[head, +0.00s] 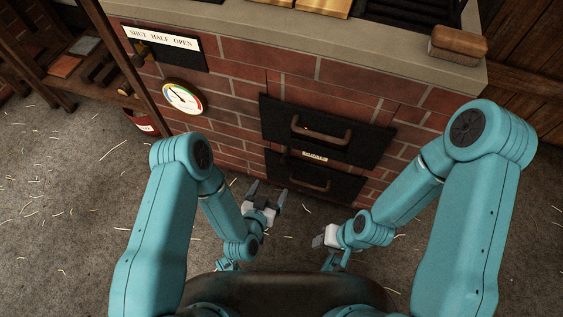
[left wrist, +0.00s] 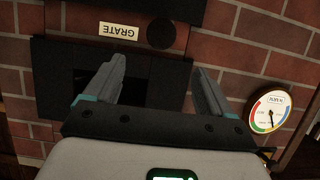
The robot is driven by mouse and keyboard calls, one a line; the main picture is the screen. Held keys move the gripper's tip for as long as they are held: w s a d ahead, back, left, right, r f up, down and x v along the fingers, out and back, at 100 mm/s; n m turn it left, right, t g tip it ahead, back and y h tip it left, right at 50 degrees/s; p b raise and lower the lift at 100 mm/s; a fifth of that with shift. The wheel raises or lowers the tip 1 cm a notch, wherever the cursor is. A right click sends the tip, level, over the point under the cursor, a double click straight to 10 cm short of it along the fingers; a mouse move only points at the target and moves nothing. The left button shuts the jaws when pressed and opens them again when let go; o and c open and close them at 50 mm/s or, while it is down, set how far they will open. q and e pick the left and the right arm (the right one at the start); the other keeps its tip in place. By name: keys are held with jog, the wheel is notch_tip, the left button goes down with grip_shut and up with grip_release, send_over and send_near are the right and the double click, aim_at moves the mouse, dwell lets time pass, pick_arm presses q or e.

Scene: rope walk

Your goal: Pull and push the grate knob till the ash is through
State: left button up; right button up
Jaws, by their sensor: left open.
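The white GRATE label (head: 315,156) sits between two black doors on the brick front. It shows upside down in the left wrist view (left wrist: 119,31). I cannot make the knob out clearly in the head view. My left gripper (head: 268,194) is open and empty in front of the lower door; its two fingers also show apart in the left wrist view (left wrist: 160,75), short of the knob. My right gripper (head: 318,240) is lower right; its jaws are unclear. No ash is visible.
The upper door (head: 325,130) and lower door (head: 313,182) have bar handles. A round gauge (head: 183,97) and a SHUT HALF OPEN plate (head: 163,45) are on the left. A brush (head: 458,44) lies on the ledge. Straw-strewn floor is open at left.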

aim_at(282, 166)
pick_arm(q)
jog(key=b+x, duration=0.3)
jog(key=x, duration=1)
jog(key=shift+b, duration=0.3)
jog(key=shift+w+d+f, duration=0.2)
jog(key=shift+w, duration=0.45)
pick_arm(e)
jog(key=shift+s+f, duration=0.2)
jog(key=shift+f, duration=1.9)
